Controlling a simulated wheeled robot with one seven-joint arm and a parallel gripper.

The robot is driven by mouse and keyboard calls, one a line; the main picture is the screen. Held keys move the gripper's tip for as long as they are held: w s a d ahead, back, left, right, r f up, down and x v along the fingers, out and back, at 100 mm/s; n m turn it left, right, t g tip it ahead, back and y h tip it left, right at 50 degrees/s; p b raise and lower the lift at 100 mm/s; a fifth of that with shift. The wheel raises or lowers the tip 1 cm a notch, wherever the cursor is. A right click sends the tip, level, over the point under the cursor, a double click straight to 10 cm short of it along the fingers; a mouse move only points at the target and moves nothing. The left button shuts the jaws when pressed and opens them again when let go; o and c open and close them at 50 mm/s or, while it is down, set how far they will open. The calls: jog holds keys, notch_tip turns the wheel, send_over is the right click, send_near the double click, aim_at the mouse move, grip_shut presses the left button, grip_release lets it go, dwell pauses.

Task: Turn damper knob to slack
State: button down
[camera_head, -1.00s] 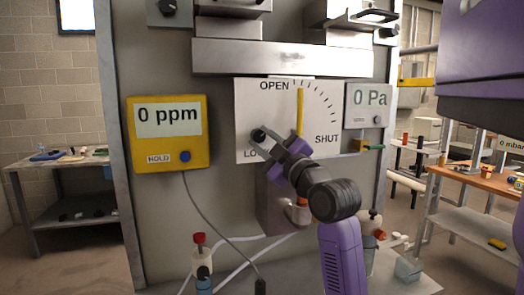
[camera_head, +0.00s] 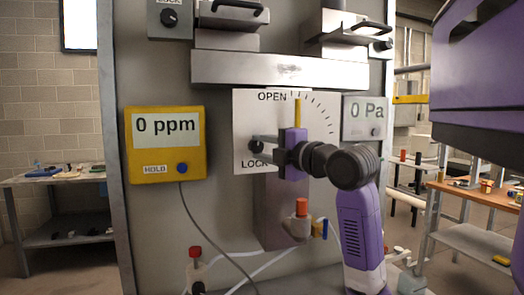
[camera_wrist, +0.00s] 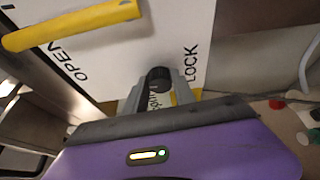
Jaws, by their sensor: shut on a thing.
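The damper knob is a small black round knob (camera_wrist: 158,78) beside the word LOCK on a white dial plate (camera_head: 243,105). In the head view the knob (camera_head: 255,143) sits at the plate's lower left, partly covered by my fingers. My gripper (camera_head: 263,144) comes in from the right and is shut on the knob. In the wrist view my gripper (camera_wrist: 160,88) has a grey finger on each side of it. A second label by the knob is mostly hidden by my gripper. The knob's pointer direction cannot be made out.
A yellow lever (camera_head: 298,112) stands upright on the plate near OPEN and passes behind my gripper; it also crosses the wrist view (camera_wrist: 70,25). A yellow meter (camera_head: 165,165) reading 0 ppm is at left. A grey 0 Pa gauge (camera_head: 365,120) is at right. A red-capped valve (camera_head: 302,207) lies below.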

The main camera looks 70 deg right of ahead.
jog(key=shift+n, duration=0.3)
jog(key=c, duration=1)
grip_release()
jog(key=shift+c, duration=0.2)
jog(key=shift+s, duration=0.1)
jog(key=b+v, duration=0.1)
jog(key=v, duration=0.6)
jog(key=shift+s+a, duration=0.2)
jog(key=shift+s, duration=0.05)
jog(key=shift+r, duration=0.15)
